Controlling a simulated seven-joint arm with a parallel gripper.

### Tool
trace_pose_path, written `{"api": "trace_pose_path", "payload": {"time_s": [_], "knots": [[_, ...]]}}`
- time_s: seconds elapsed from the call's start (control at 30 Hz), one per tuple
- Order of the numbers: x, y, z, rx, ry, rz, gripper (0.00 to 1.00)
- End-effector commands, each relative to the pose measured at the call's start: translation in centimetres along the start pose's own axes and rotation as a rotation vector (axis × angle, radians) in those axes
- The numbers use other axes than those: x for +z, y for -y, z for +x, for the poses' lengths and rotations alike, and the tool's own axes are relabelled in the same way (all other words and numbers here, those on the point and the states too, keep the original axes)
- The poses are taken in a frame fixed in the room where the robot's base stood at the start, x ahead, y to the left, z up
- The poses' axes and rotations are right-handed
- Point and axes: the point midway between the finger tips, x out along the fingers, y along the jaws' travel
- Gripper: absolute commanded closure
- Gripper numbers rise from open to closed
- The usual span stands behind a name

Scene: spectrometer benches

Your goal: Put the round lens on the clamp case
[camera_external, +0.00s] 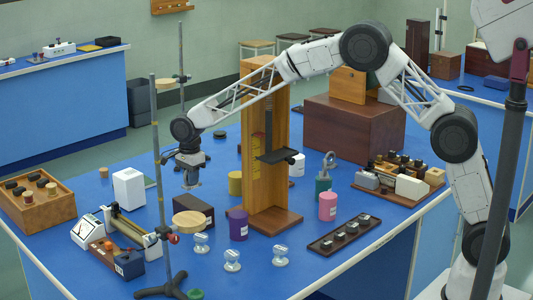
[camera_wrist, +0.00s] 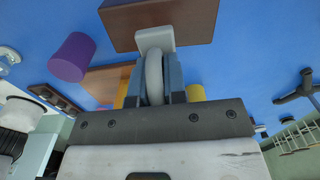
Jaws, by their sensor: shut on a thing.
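My gripper (camera_external: 192,182) hangs over the blue bench, behind and above a small dark brown box (camera_external: 198,207), which may be the clamp case. In the wrist view my gripper (camera_wrist: 155,88) is shut on a pale grey round piece with a squarish foot, seemingly the round lens (camera_wrist: 154,72), seen edge-on between the fingers. The brown box also shows in the wrist view (camera_wrist: 200,20), just beyond the foot; I cannot tell whether they touch. In the external view the held piece is small and mostly hidden by the gripper.
A retort stand (camera_external: 158,150) rises left of my gripper, with a wooden disc (camera_external: 188,222) in front of the box. A purple cylinder (camera_external: 238,225), a tall wooden stand (camera_external: 257,150) and a white block (camera_external: 129,188) stand nearby. Several small pale stands are at the front.

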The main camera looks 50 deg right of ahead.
Motion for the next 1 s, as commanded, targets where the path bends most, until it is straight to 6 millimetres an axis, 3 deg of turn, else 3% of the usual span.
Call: {"api": "trace_pose_path", "payload": {"time_s": [0.17,0.6,1.0], "knots": [[0.0,0.0,0.4,0.001,0.0,0.0,1.0],[0.0,0.0,5.0,0.0,0.0,0.0,1.0],[0.0,0.0,5.4,0.0,0.0,0.0,1.0]]}}
